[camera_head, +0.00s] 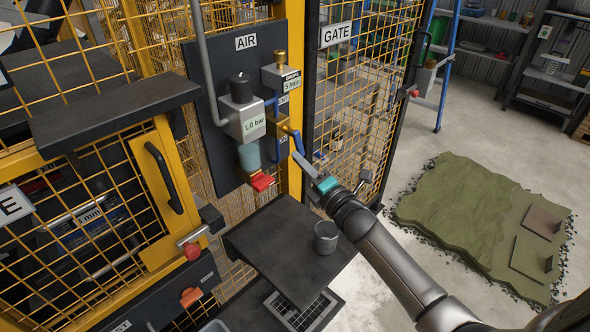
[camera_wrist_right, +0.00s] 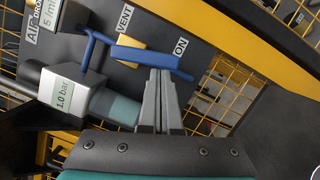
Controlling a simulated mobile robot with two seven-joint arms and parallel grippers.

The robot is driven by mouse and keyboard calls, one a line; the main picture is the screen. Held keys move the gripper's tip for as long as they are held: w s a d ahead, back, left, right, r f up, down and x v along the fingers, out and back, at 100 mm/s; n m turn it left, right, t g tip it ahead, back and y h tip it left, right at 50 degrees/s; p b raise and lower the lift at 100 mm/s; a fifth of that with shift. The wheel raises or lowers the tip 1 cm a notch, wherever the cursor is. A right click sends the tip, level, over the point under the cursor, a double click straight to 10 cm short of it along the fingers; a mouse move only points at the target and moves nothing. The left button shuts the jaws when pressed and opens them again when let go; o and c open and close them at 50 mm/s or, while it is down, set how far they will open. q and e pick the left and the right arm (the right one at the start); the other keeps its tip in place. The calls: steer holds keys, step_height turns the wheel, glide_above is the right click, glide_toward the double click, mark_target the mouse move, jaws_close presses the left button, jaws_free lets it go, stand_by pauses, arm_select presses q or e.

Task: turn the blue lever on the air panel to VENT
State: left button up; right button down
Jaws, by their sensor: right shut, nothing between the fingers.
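The air panel (camera_head: 230,178) is a dark upright board marked AIR, with a 1.0 bar regulator (camera_head: 243,117). The blue lever (camera_head: 297,142) is at its right side. In the right wrist view the blue lever (camera_wrist_right: 147,56) crosses a brass-coloured body, its free end toward the ON label (camera_wrist_right: 180,47); the VENT label (camera_wrist_right: 125,18) lies above it. My right gripper (camera_head: 299,158) is shut and empty, its tips just below the lever. In the right wrist view the fingertips (camera_wrist_right: 160,72) overlap the lever's lower edge; contact is unclear. My left gripper is not in view.
A dark shelf (camera_head: 280,240) with a grey cup (camera_head: 326,238) is below the panel. A red part (camera_head: 262,182) hangs under the regulator. Yellow mesh fencing and the GATE panel (camera_head: 338,34) flank the board.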

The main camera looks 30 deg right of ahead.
steer(key=w+d+r+n+t+y+b, duration=0.15)
steer(key=d+n+y+b, duration=0.3)
steer(key=n+b, duration=0.85)
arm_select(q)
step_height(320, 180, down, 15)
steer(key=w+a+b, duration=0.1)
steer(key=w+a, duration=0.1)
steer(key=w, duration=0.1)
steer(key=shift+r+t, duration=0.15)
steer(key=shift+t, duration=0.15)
arm_select(e)
steer(key=r+v, duration=0.1)
steer(key=v, duration=1.4)
steer(key=shift+r+h, duration=0.15)
steer(key=shift+h, duration=0.3)
steer(key=shift+s+d+g, duration=0.1)
steer(key=shift+d+g, duration=0.1)
steer(key=shift+g, duration=0.05)
